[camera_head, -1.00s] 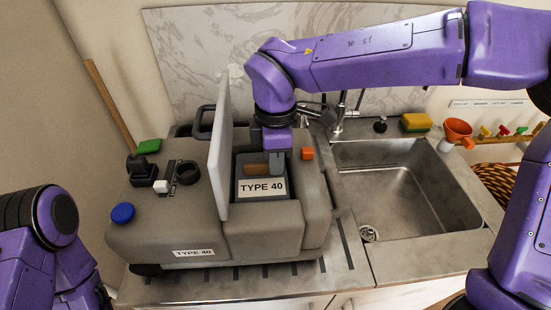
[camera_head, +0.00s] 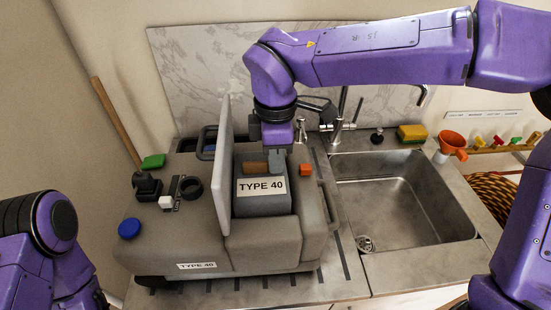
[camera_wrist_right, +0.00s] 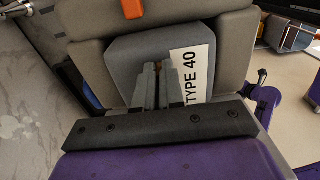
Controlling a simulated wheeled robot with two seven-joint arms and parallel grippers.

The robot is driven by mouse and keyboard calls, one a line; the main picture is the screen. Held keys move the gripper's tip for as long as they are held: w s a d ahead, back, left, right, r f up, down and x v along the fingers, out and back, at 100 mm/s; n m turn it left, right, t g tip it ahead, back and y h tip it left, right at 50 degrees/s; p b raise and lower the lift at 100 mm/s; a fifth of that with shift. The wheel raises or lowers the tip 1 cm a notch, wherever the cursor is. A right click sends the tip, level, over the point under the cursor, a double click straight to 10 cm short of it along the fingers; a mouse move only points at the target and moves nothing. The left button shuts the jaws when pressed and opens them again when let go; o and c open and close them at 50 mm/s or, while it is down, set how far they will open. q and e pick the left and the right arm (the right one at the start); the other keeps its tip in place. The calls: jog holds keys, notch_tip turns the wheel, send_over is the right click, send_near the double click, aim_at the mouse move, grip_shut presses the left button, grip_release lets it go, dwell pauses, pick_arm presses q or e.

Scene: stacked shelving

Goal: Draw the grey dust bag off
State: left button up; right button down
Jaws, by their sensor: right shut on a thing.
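The grey dust bag (camera_head: 262,205), a box-like block with a "TYPE 40" label, stands partly raised out of the well in the top of the grey machine (camera_head: 190,240). Its lower part is hidden in the well. A brown tab (camera_head: 255,168) is on its top. My right gripper (camera_head: 277,163) is over the bag, shut on this tab. In the right wrist view the two fingers (camera_wrist_right: 156,85) close together over the bag (camera_wrist_right: 125,55), beside the label. My left arm is at the lower left; its fingers do not show.
An upright pale lid (camera_head: 222,160) stands close to the left of the bag. An orange block (camera_head: 305,169) is at its right. Further right are the sink (camera_head: 410,205) and the tap (camera_head: 340,115). A blue cap (camera_head: 129,228) and a black ring (camera_head: 191,187) sit on the machine's left part.

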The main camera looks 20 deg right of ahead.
jog(key=shift+r+p, duration=2.35)
jog(key=shift+r, duration=1.8)
jog(key=shift+w, duration=0.1)
